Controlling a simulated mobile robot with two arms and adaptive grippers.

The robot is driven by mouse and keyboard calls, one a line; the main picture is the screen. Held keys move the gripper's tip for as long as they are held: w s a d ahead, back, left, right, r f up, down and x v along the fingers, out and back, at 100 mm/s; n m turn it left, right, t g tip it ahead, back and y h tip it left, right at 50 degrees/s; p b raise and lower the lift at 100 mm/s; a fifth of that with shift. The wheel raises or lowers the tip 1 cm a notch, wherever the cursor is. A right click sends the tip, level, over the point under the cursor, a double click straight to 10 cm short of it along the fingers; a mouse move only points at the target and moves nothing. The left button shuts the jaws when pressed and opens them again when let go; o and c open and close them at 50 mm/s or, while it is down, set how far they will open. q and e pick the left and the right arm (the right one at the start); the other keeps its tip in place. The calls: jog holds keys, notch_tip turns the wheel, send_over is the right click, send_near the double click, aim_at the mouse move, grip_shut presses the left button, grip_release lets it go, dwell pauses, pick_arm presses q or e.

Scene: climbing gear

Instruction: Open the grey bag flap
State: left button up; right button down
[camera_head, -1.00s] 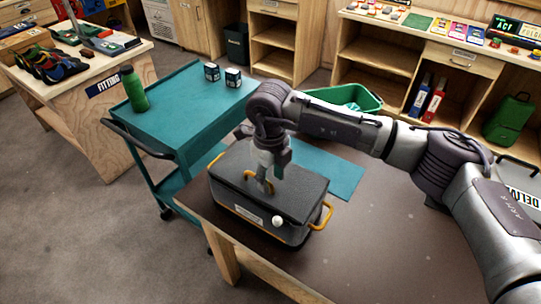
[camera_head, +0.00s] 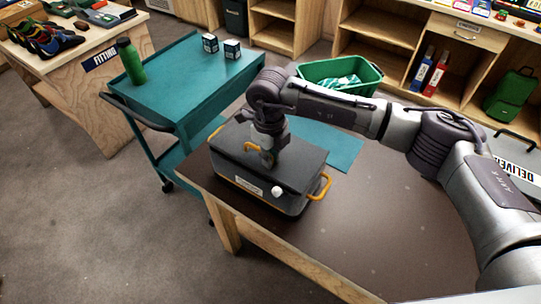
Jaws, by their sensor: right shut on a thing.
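The grey bag (camera_head: 248,183) is a boxy case with a dark grey top flap (camera_head: 300,160), standing on the brown-topped table. The flap lies flat over the bag and looks shut. A yellow pull loop (camera_head: 249,147) is on top of the flap, and a small white knob (camera_head: 277,190) sits at its front edge. My right gripper (camera_head: 268,157) points down at the middle of the flap, shut on the yellow loop. Its fingertips are partly hidden by the wrist and loop. My left gripper is not in view.
The table (camera_head: 375,230) is bare in front and to the right. A teal mat (camera_head: 340,147) lies behind the bag. A teal cart (camera_head: 180,85) with a green bottle (camera_head: 131,62) stands at left. A green bin (camera_head: 340,75) is behind my right arm.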

jog(key=shift+w+d+r, duration=0.15)
jog(key=shift+w+r, duration=0.15)
jog(key=shift+r, duration=0.5)
jog(key=c, duration=1.6)
grip_release()
jog(key=shift+w+r+p, duration=0.1)
jog(key=shift+r+p, duration=0.05)
jog(key=shift+p, duration=0.15)
jog(key=o, duration=1.1)
jog(key=shift+s+a+r+p, duration=0.15)
jog(key=shift+s+r+p, duration=0.2)
jog(key=shift+r, duration=0.45)
jog(key=shift+s+a+r+p, duration=0.25)
jog(key=shift+r+p, duration=0.25)
jog(key=shift+r, duration=0.35)
jog(key=shift+s+a+r+p, duration=0.1)
jog(key=shift+s+r+p, duration=0.3)
jog(key=shift+r, duration=0.4)
